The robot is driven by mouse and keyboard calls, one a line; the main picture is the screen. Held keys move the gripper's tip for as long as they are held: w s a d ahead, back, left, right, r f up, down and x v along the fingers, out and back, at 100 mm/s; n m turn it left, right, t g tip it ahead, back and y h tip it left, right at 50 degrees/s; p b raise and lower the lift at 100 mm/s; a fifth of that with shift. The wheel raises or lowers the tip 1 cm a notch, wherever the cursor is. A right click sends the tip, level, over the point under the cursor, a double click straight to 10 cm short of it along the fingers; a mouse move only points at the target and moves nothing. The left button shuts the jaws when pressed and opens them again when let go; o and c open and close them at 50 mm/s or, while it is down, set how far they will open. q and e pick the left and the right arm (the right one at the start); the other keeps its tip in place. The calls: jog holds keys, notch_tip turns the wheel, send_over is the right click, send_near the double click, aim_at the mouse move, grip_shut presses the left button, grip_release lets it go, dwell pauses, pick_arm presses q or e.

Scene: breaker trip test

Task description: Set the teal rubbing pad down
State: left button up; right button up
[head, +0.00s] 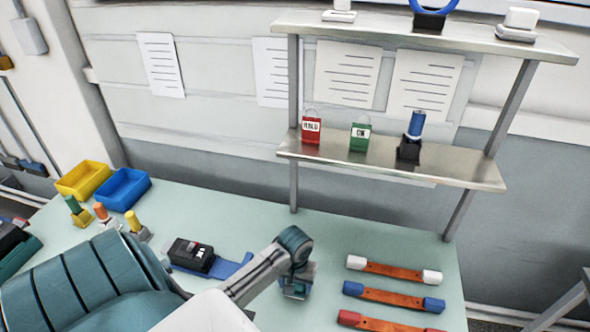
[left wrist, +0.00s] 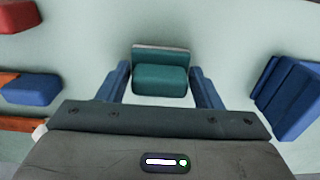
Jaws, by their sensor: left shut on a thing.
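The teal rubbing pad (left wrist: 160,80) is a small block with a pale grey strip along one edge. In the left wrist view it sits between the two blue fingers of my left gripper (left wrist: 161,86), which is shut on it. In the head view my left gripper (head: 296,288) is over the pale green table, between the breaker and the orange bars. The pad is mostly hidden there by the wrist. I cannot tell whether the pad touches the table. My right gripper is not in view.
A black breaker (head: 191,255) with a blue piece (head: 236,271) lies to the left. Orange bars with white (head: 393,270), blue (head: 393,296) and red (head: 385,321) ends lie to the right. Yellow (head: 83,180) and blue (head: 123,188) bins stand back left. A metal shelf (head: 390,172) stands behind.

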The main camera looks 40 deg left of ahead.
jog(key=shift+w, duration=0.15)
pick_arm(q)
jog(key=o, duration=1)
jog(key=shift+f, duration=0.1)
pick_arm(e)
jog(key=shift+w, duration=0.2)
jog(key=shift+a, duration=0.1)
pick_arm(q)
notch_tip(320, 180, up, 9)
jog(key=b, duration=0.3)
jog(key=shift+r+p, duration=1.35)
jog(key=shift+r, duration=0.35)
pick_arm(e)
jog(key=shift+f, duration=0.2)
pick_arm(q)
jog(key=shift+f, duration=0.1)
